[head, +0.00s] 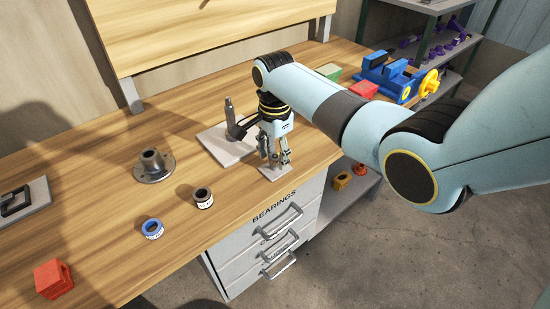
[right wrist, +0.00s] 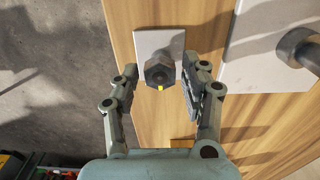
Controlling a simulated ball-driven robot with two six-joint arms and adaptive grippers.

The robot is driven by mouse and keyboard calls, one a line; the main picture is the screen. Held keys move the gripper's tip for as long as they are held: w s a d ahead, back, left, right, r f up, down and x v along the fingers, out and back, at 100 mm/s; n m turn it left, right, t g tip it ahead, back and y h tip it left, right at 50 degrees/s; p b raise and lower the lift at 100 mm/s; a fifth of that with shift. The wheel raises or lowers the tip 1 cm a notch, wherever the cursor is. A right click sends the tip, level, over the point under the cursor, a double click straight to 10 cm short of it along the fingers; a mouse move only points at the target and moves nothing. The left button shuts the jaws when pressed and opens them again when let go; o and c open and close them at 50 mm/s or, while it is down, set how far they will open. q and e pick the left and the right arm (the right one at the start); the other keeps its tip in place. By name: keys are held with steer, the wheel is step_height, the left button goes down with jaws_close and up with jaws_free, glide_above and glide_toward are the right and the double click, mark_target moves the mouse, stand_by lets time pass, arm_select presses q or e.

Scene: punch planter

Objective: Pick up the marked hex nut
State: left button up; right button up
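The marked hex nut (right wrist: 159,72) is dark grey with a yellow mark on its near edge. It sits over a small pale plate (right wrist: 150,42) near the table's front edge. My right gripper (right wrist: 161,75) is open, with one finger on each side of the nut and visible gaps between. In the head view my right gripper (head: 274,160) points down over the small plate (head: 275,173); the nut is largely hidden there by the fingers. My left gripper is not in view.
A larger pale plate with an upright grey post (head: 229,112) stands just left of my right gripper. A flanged grey part (head: 153,166), a dark ring (head: 203,197), a blue ring (head: 152,228) and a red block (head: 53,278) are farther left. A blue vise (head: 398,78) stands at the back right.

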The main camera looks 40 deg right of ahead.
jaws_close()
steer(key=shift+r, duration=0.1)
